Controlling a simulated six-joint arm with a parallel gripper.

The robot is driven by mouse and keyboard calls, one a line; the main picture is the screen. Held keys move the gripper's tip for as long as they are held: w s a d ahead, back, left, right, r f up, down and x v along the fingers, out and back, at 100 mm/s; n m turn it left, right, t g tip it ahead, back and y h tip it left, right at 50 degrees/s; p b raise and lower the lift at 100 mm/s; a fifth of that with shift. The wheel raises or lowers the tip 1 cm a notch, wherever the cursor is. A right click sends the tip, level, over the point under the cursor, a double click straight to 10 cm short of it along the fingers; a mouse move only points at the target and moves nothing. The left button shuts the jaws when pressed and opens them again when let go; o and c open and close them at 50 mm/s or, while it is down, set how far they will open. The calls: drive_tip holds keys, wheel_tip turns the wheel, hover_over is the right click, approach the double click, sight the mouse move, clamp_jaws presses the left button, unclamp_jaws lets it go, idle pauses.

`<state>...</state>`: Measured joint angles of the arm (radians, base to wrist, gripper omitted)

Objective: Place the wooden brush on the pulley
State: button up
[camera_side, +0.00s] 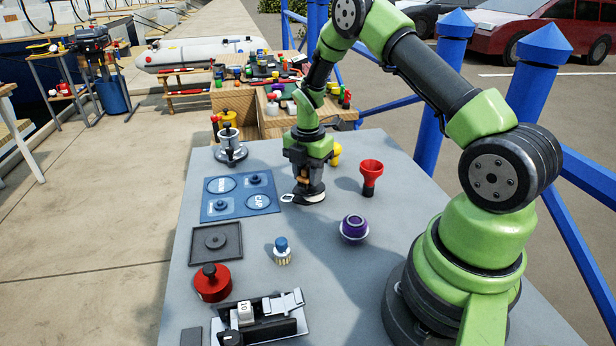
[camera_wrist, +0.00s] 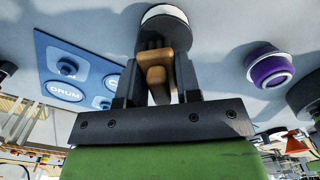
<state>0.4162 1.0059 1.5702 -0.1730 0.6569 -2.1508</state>
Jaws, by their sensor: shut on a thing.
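My gripper (camera_side: 305,172) is at the middle of the far half of the grey table, pointing down. It is shut on the wooden brush (camera_wrist: 156,76), whose tan wood shows between the fingers in the wrist view. In the side view only a little of the brush (camera_side: 303,179) shows. Directly below is a dark round piece with a pale edge and a white loop at its left, which looks like the pulley (camera_side: 312,198). In the wrist view its pale disc (camera_wrist: 164,13) lies just beyond the fingertips. I cannot tell whether brush and pulley touch.
A blue labelled board (camera_side: 240,207) lies left of the gripper. A purple round piece (camera_side: 354,227) and a red funnel-like piece (camera_side: 371,176) stand to the right. A blue-knobbed brush (camera_side: 282,252), a red pot (camera_side: 212,283) and a black tray (camera_side: 216,258) are nearer.

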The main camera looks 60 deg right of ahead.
drive_tip(key=shift+f, duration=0.5)
drive_tip(key=o, duration=0.9)
drive_tip(key=shift+f, duration=0.15)
